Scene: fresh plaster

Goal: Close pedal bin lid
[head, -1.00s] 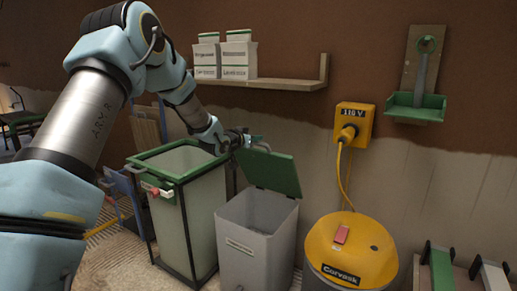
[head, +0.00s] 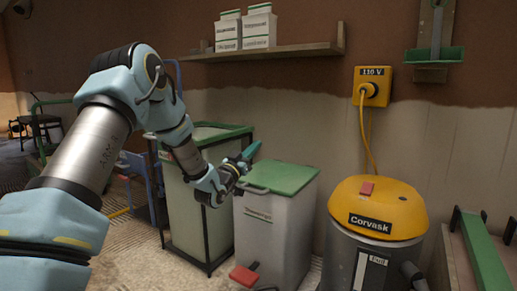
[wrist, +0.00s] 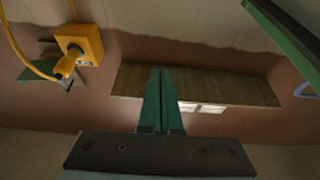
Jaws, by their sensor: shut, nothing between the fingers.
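The pedal bin (head: 272,232) is a grey box with a green lid (head: 284,178), and in the head view it stands right of centre. The lid lies flat across the top, down on the bin's rim. A red pedal (head: 244,275) shows at its foot. My gripper (head: 252,150) is above the lid's left back side, pointing up and away, and looks apart from it. In the wrist view my gripper's green fingers (wrist: 160,98) are together with nothing between them.
A tall green-rimmed bin (head: 187,210) in a dark frame stands left of the pedal bin. A yellow Corvask vacuum (head: 380,215) stands close on its right. A shelf (head: 270,52) with white containers and a yellow 110 V socket (head: 372,87) are on the wall behind.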

